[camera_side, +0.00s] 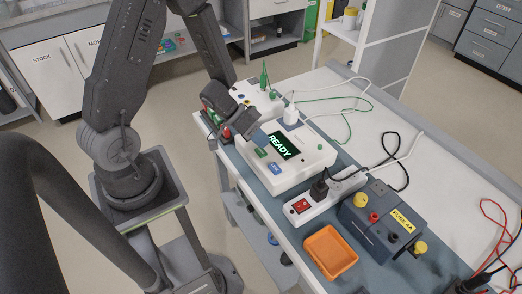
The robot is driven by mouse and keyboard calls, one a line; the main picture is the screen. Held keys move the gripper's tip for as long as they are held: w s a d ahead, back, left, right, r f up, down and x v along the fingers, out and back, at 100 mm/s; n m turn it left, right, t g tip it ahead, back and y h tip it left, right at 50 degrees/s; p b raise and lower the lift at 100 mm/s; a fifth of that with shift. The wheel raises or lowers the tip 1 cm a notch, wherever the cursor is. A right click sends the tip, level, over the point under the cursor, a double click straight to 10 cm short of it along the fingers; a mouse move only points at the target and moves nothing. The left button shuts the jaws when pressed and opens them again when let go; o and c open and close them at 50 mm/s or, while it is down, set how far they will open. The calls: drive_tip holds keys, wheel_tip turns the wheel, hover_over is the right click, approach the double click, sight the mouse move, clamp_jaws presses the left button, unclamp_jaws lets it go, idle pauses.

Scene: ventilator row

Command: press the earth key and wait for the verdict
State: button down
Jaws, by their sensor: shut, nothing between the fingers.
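A white tester (310,158) stands on the bench, and its dark screen (284,146) reads READY in green. A green key (261,153) and a blue key (276,168) sit on its top, left of and below the screen. Their lettering is too small to read, so I cannot tell which is the earth key. My gripper (248,131) is shut and empty over the tester's left part, close to the green key. It hides part of the tester's top there. Whether it touches the tester cannot be told.
A power strip (330,199) with a red switch and black plug lies in front of the tester. A fuse box (378,218) and an orange tray (330,252) stand nearer. Green, white, black and red leads cross the right side. The pale bench top (408,130) behind is partly clear.

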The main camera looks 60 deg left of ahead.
idle(0.7)
drive_tip(key=shift+f, duration=0.4)
drive_tip(key=shift+f, duration=0.35)
idle(0.5)
drive_tip(key=shift+r, duration=0.75)
drive_tip(key=shift+r, duration=2.55)
